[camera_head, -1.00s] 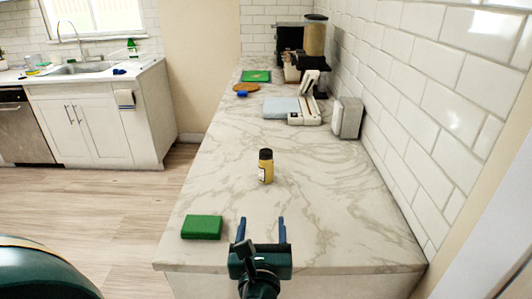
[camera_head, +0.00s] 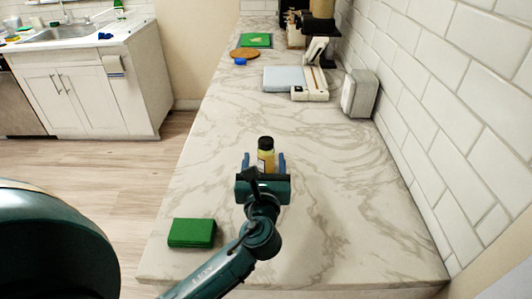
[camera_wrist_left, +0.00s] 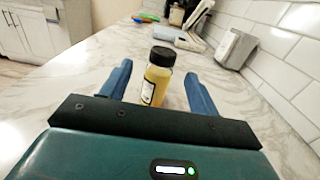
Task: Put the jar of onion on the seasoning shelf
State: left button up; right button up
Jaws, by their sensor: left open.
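A small jar (camera_head: 265,157) with a black lid and yellow contents stands upright on the marble counter. Its label cannot be read. My left gripper (camera_head: 264,161) is open, with its blue fingers on either side of the jar. In the left wrist view the jar (camera_wrist_left: 157,78) stands between the spread fingertips of the gripper (camera_wrist_left: 158,85), with a gap on each side. The gripper body hides the jar's lower part in the head view. My right gripper is not in view, and no seasoning shelf can be made out.
A green block (camera_head: 192,233) lies at the counter's near left. Farther back are a white scale-like device (camera_head: 296,80), a grey box (camera_head: 358,93) by the tiled wall, a green board (camera_head: 256,40) and a brown round board (camera_head: 245,54). The counter around the jar is clear.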

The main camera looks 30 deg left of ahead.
aim_at(266, 149)
pick_arm(q)
jog(key=x, duration=0.6)
jog(key=shift+w+p, duration=0.4)
jog(key=shift+r, duration=0.15)
jog(key=c, duration=1.2)
